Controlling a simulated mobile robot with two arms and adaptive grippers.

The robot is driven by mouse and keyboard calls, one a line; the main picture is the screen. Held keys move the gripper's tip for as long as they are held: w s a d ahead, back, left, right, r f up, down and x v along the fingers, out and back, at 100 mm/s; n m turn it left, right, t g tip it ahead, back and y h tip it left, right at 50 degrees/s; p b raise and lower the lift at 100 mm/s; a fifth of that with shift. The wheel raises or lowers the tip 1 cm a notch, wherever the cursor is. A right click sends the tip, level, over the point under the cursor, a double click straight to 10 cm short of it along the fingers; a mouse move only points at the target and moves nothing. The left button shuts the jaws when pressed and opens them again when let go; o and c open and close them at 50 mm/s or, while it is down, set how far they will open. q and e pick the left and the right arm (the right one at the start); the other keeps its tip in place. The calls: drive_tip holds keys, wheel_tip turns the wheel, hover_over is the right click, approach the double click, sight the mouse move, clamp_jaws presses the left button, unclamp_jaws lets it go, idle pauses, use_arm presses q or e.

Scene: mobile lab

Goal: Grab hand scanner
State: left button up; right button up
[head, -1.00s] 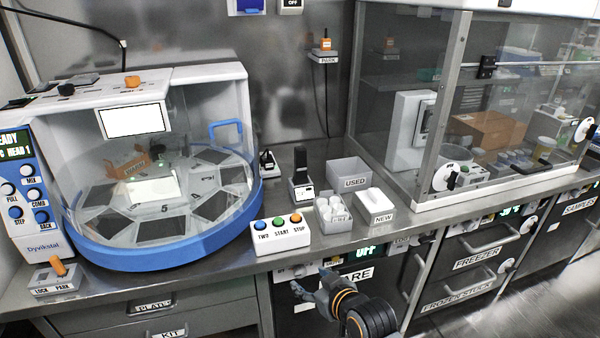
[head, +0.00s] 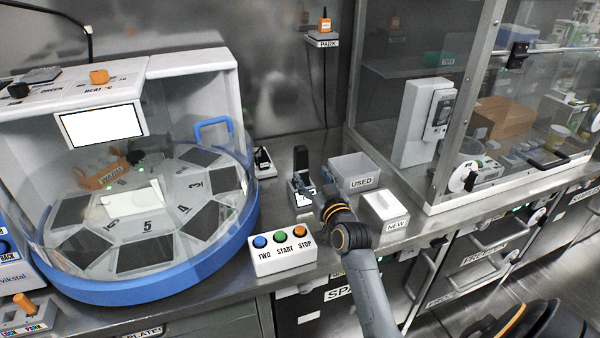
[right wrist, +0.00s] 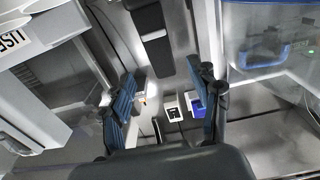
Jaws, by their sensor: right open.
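A black upright device (head: 301,162), which looks like the hand scanner, stands on the counter in a small base with a white label. It stands left of the box marked USED. My right gripper (head: 307,192) is open and empty, just in front of the device at low height, and partly covers its base. In the right wrist view the open fingers (right wrist: 166,92) are spread, and a long black body (right wrist: 152,35), probably the same device, lies beyond their tips. I cannot tell whether they touch it. My left gripper is not in view.
A three-button box (head: 282,254) sits close left of my right arm. The grey USED box (head: 354,168) and white NEW box (head: 384,208) stand to the right. A round machine with a blue rim (head: 150,290) fills the left. A glass cabinet (head: 430,110) stands at the right.

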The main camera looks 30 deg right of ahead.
sight(303, 162)
drive_tip(key=x, duration=0.3)
drive_tip(key=shift+w+d, duration=0.1)
drive_tip(key=shift+w, duration=0.2)
drive_tip(key=x, duration=0.2)
drive_tip(key=shift+w+r, duration=0.2)
drive_tip(key=shift+w, duration=0.1)
drive_tip(key=shift+x, duration=1.1)
drive_tip(key=shift+w+d+f, duration=0.1)
drive_tip(key=shift+w+f, duration=0.1)
drive_tip(key=shift+w, duration=0.05)
drive_tip(key=shift+r, duration=0.1)
drive_tip(key=shift+c, duration=0.5)
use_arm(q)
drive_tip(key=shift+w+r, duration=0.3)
use_arm(e)
clamp_jaws()
